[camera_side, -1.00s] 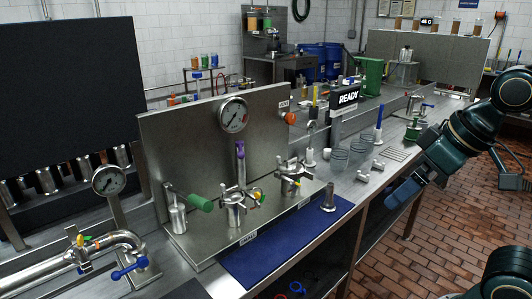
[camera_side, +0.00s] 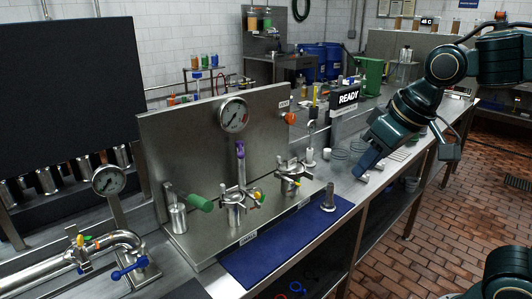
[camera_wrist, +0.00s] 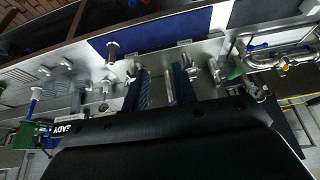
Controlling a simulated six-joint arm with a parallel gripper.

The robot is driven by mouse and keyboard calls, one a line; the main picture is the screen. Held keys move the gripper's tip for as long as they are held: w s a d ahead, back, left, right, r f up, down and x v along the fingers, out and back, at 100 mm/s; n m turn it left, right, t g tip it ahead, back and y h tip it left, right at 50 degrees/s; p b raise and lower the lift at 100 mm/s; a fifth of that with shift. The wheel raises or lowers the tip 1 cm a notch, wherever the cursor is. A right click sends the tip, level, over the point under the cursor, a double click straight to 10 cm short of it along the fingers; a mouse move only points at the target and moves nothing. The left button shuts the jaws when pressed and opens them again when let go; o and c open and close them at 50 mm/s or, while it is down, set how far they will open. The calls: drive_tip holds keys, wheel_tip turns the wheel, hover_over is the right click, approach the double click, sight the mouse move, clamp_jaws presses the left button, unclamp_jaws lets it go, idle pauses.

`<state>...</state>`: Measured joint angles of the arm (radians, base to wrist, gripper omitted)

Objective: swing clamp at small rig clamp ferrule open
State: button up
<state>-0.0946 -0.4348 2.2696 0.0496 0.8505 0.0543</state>
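The small rig is a steel panel (camera_side: 180,150) with a gauge (camera_side: 233,114). Two steel clamped ferrules stand in front of it. The left one (camera_side: 236,214) has a yellow-green knob and stands below a purple-handled valve (camera_side: 240,150). The right one (camera_side: 289,184) has a small yellow-orange part. I cannot tell whether either clamp is open or shut. My gripper (camera_side: 366,164) is in the air to the right of both ferrules, touching neither. In the wrist view my gripper (camera_wrist: 162,90) has its blue fingers apart, with the rig seen beyond and partly hidden.
A green-handled valve (camera_side: 196,201) stands at the rig's left. A blue mat (camera_side: 270,255) lies in front with a steel post (camera_side: 328,198) on it. A pipe with a blue handle (camera_side: 130,268) is at front left. A READY sign (camera_side: 347,97) stands behind.

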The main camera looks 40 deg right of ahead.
drive_tip(key=w+a, duration=0.4)
drive_tip(key=w, duration=0.6)
approach(243, 206)
drive_tip(key=shift+g, duration=0.3)
drive_tip(key=v, duration=0.5)
drive_tip(key=shift+w+r, duration=0.25)
drive_tip(key=shift+w, duration=0.1)
drive_tip(key=shift+f, duration=0.15)
drive_tip(key=x, duration=1.3)
drive_tip(key=shift+w+f, duration=0.1)
drive_tip(key=shift+f, duration=0.15)
clamp_jaws()
